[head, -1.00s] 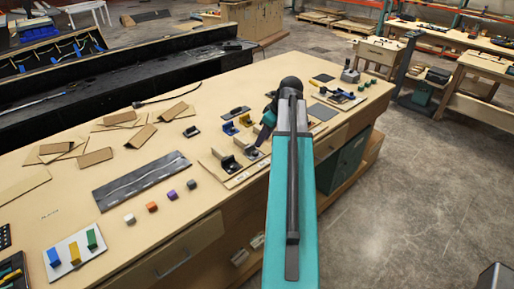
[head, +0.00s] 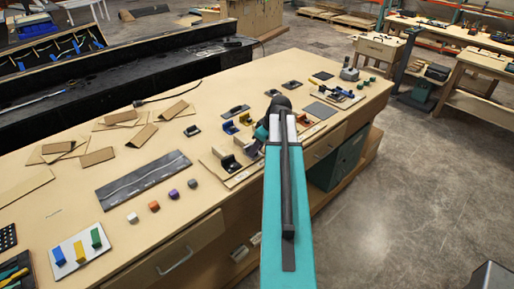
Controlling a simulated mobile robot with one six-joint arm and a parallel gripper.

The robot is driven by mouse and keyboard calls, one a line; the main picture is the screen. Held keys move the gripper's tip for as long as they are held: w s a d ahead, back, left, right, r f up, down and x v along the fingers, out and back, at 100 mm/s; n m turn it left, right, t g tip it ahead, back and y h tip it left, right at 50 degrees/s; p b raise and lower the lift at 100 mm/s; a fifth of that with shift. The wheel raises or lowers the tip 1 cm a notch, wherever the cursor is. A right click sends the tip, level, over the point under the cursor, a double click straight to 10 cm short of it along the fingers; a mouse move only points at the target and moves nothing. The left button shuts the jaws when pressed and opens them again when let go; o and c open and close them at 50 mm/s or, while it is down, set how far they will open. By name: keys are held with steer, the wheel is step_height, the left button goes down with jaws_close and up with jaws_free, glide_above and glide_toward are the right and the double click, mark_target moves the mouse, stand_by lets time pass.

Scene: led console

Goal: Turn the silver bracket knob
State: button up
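My teal arm reaches over the bench, and my gripper (head: 257,149) points down at the row of small bracket knobs on the board (head: 237,179). The fingertips are small, dark and partly behind my wrist, so their opening cannot be made out. A black bracket knob (head: 229,163) stands just left of my gripper. A blue bracket knob (head: 229,127) and a yellow one (head: 245,119) stand behind it. I cannot pick out the silver bracket knob clearly; the spot right of the black knob is covered by my gripper. Whether my gripper touches a knob cannot be told.
A dark flat panel (head: 143,179) and several small cubes (head: 154,206) lie left of the board. Brown cardboard pieces (head: 98,157) lie farther left. A white plate with coloured blocks (head: 78,248) is at the near left. The bench front between cubes and board is clear.

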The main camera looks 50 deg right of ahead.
jaws_close()
steer(key=shift+f+m+b, duration=0.1)
steer(key=shift+m+b, duration=0.25)
steer(key=shift+m, duration=0.05)
